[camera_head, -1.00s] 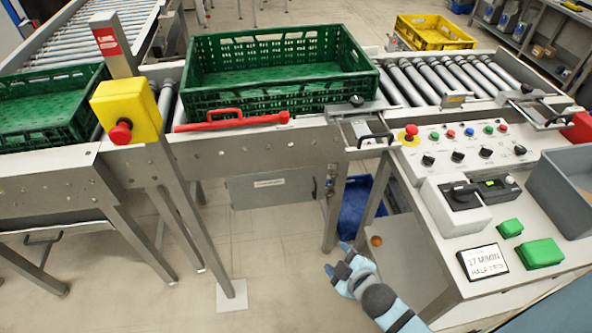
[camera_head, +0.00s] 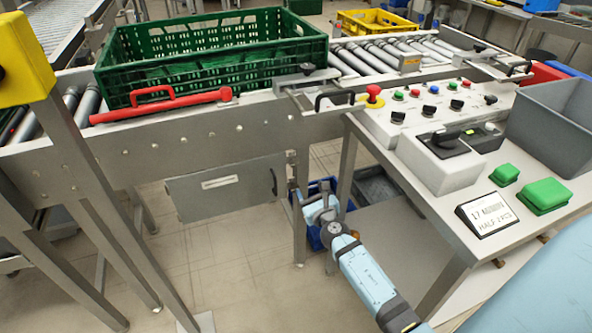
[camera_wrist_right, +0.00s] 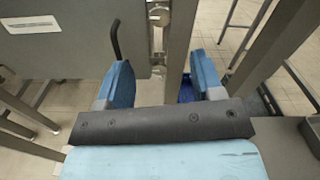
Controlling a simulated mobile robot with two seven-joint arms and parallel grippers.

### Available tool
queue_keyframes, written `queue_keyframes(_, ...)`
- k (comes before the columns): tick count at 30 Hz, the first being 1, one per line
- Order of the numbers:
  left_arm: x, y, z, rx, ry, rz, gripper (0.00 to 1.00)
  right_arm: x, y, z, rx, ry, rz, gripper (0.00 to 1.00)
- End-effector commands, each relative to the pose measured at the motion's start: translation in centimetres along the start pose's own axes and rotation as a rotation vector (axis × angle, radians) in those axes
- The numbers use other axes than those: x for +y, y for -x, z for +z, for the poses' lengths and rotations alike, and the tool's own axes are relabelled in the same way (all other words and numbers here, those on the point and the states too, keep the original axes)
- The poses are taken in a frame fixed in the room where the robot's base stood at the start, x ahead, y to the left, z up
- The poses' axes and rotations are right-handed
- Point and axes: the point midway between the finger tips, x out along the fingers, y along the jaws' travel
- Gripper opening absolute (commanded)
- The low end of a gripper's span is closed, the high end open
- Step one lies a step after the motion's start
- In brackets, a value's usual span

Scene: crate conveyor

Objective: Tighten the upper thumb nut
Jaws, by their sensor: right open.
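The upper thumb nut (camera_wrist_right: 160,16) is a small round metal piece on a narrow upright strip at the top of the right wrist view. A second metal fitting (camera_wrist_right: 158,60) sits lower on the same strip, between my fingers in the picture. In the head view the nuts are too small to tell apart. My right gripper (camera_head: 311,191) is in front of the frame leg below the conveyor; in the right wrist view (camera_wrist_right: 160,62) its two blue fingers are apart with nothing held. Whether they touch the strip cannot be told. My left gripper is not in view.
A grey panel (camera_head: 225,188) with a black handle (camera_wrist_right: 116,40) is left of the strip. A steel leg (camera_wrist_right: 180,45) stands right behind it. A blue crate (camera_head: 320,240) is on the floor behind my gripper. The control table (camera_head: 440,215) is to the right.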

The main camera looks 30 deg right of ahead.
Motion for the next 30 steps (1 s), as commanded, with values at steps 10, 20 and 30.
queue_keyframes(10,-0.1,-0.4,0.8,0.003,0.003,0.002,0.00,0.1,-7.5,-0.1,-0.001,-0.007,-0.001,0.61)
queue_keyframes(20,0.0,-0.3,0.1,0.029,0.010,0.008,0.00,0.1,-11.5,-0.1,0.001,-0.005,0.001,0.61)
queue_keyframes(30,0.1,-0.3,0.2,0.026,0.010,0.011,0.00,0.0,-11.8,0.0,0.001,-0.005,0.000,0.61)
